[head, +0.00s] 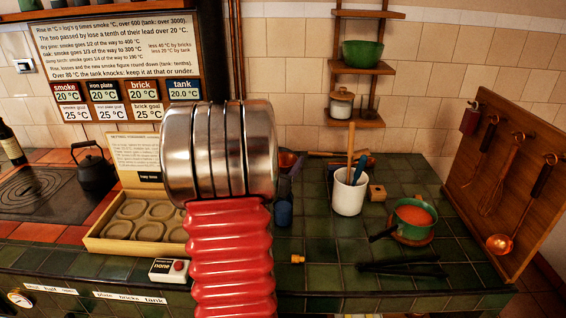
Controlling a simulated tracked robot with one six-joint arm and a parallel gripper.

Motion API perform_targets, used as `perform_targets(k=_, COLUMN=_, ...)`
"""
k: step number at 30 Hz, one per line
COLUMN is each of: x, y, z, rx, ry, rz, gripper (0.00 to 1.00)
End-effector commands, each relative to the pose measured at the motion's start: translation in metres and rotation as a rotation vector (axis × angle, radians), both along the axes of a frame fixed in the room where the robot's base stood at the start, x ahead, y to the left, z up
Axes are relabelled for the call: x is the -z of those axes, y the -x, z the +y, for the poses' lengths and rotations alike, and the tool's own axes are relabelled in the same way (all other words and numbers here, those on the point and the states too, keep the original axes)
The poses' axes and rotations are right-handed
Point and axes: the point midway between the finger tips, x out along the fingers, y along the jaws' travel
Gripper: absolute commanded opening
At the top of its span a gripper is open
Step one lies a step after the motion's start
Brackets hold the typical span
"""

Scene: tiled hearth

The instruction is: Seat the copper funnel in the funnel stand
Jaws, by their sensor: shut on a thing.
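My arm's ribbed red sleeve and broad steel wrist fill the centre of the head view. The jaws of my gripper are hidden behind the wrist, so I cannot see what they hold. A small copper-coloured piece (289,158) shows just past the wrist's right edge. It may be part of the copper funnel, but too little shows to tell. I cannot make out the funnel stand for certain. A dark blue upright thing (284,209) stands on the green tiles right of my arm, partly covered by it.
A white crock (348,193) with utensils, a small wooden block (377,193) and a green pan (414,218) stand right. A black tool (404,267) lies in front. A wooden tray (101,229) and a black kettle (95,172) stand left. Utensils hang on a board (510,150).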

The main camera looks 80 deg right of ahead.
Motion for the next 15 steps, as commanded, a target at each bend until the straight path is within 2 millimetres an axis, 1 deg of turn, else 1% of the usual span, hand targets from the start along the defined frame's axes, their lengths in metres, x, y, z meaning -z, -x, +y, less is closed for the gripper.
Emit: perform_targets(k=15, x=-0.0037, y=0.0, z=-0.0001, rx=0.0, ry=0.0, rz=-0.001, gripper=0.39)
